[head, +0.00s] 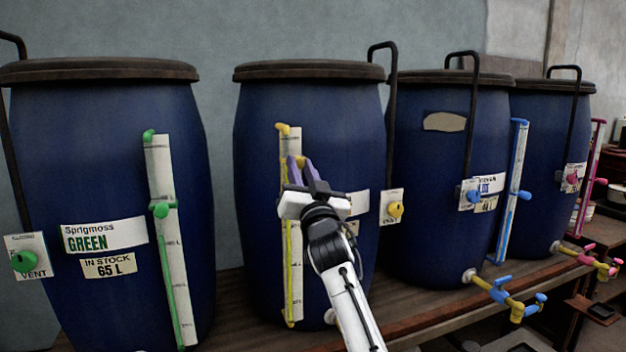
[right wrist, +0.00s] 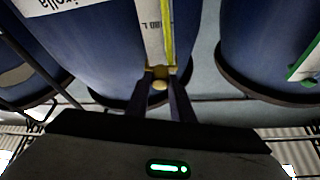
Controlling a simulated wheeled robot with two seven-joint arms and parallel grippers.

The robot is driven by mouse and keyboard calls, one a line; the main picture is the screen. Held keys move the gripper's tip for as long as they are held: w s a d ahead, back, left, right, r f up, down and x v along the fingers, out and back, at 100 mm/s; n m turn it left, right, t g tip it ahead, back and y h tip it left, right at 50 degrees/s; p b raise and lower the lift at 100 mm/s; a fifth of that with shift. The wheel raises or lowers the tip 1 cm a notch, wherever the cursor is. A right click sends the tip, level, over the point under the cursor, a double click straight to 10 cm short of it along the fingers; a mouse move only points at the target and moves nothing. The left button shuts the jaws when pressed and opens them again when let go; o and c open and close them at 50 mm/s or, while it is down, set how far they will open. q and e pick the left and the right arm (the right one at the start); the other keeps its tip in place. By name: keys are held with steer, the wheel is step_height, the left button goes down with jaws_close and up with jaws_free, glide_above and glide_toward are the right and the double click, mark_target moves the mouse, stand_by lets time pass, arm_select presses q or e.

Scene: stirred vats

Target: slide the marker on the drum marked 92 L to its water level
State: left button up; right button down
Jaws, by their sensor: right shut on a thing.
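A blue drum (head: 255,180) in the middle has a white gauge strip (head: 296,265) with yellow fittings. My right gripper (head: 299,170) is at the upper part of this strip, shut on a yellow marker (right wrist: 160,85). The marker sits between the fingertips in the right wrist view, near a scale figure reading 80 L. A yellow column (head: 287,260) runs up the strip and goes behind my gripper; its top is hidden in the head view. The drum's white label (head: 359,202) is mostly covered by my arm, and I cannot read 92 L anywhere. My left gripper is not in view.
A drum with green fittings (head: 95,160), labelled Sprigmoss GREEN, 65 L, stands at left. Drums with blue (head: 430,190) and pink fittings (head: 545,130) stand at right. Yellow (head: 396,209) and green vent knobs (head: 23,261) and several taps stick out. The wooden bench (head: 415,315) runs below.

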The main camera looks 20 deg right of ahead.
steer(key=shift+d+r, duration=0.1)
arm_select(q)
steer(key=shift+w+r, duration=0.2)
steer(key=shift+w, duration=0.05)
arm_select(e)
steer(key=c, duration=1.7)
jaws_free()
steer(key=shift+o, duration=0.8)
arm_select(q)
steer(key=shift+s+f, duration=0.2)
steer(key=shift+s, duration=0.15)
arm_select(e)
steer(key=shift+s+f, duration=0.4)
steer(key=shift+s, duration=0.05)
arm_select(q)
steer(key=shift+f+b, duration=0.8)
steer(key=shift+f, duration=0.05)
arm_select(e)
steer(key=v, duration=0.9)
steer(key=shift+s+r, duration=0.15)
